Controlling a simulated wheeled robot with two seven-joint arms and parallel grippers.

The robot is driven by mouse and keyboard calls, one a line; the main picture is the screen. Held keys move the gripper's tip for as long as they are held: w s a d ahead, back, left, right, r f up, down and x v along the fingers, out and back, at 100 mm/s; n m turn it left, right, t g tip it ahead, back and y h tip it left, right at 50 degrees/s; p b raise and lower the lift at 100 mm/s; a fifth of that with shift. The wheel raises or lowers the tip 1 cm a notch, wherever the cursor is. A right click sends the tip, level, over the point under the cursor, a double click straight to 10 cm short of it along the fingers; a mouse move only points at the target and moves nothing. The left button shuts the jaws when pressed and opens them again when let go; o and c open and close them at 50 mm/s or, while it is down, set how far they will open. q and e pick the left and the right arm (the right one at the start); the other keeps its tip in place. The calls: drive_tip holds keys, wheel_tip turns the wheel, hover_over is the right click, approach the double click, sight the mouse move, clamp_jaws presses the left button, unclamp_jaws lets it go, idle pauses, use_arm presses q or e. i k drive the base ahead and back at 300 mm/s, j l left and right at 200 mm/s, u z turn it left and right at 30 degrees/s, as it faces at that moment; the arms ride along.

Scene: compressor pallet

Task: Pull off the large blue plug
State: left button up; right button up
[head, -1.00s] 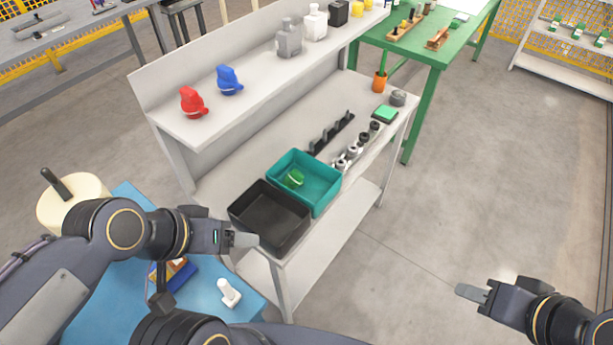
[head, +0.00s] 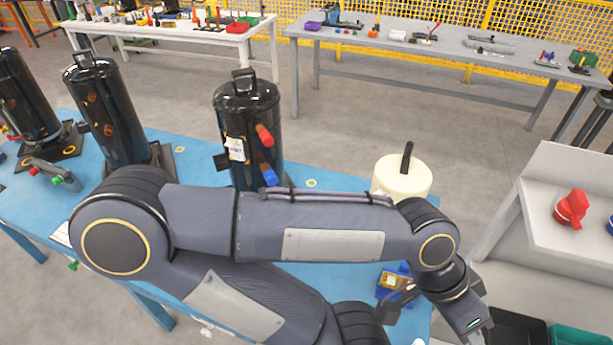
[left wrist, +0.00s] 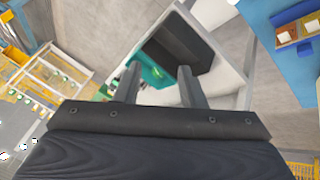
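The large blue plug (head: 269,174) sticks out low on the front right side of a black compressor (head: 235,115) standing on the blue pallet table. A red plug (head: 264,135) sits above it on the same body. My left arm passes in front of the compressor's base, close below the blue plug. My left gripper (head: 482,334) is far right of the plug, at the bottom edge of the head view. In the left wrist view its two fingers (left wrist: 158,76) stand apart with nothing between them. My right gripper is not in view.
Other black compressors (head: 105,110) stand to the left. A cream cylinder with a black handle (head: 403,178) stands behind my left forearm. A black bin (head: 515,330) and a teal bin (head: 570,338) are at lower right, beside a shelf with a red plug-like part (head: 570,208).

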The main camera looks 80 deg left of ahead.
sight(271, 179)
drive_tip(key=j+u, duration=0.15)
drive_tip(key=u, duration=2.95)
drive_tip(key=i+j+z, duration=0.4)
drive_tip(key=j, duration=0.15)
